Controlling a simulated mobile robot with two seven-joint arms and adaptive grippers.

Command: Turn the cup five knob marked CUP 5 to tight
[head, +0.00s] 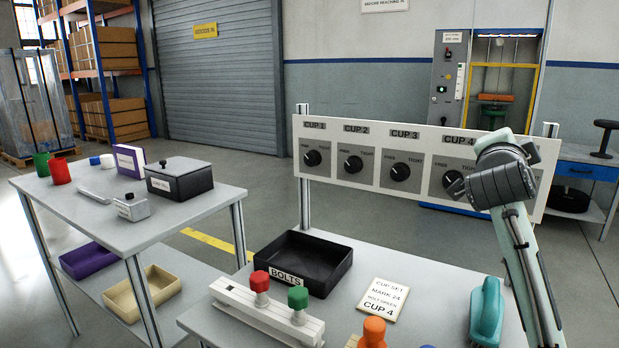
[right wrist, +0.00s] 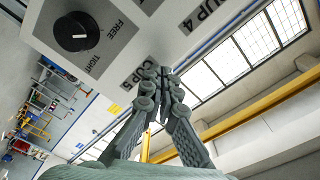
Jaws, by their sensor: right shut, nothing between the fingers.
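The white panel (head: 338,186) carries a row of black knobs marked CUP 1 to CUP 4 in the head view. Its right end is covered by my right arm, so the CUP 5 knob is hidden there. In the right wrist view the CUP 5 knob (right wrist: 75,32) is round and black on a grey plate, with FREE and TIGHT printed beside it. It has a white mark, but I cannot tell its exact setting. My right gripper (right wrist: 163,75) is shut and empty, its fingertips over the partly covered CUP 5 label, apart from the knob. My left gripper is not in view.
The CUP 4 knob (head: 452,182) is close to my right wrist. Below the panel are a black BOLTS tray (head: 345,268), a CUP 4 card (head: 383,300), a teal handled object (head: 487,310) and colored knobs. Another table (head: 90,215) stands at left.

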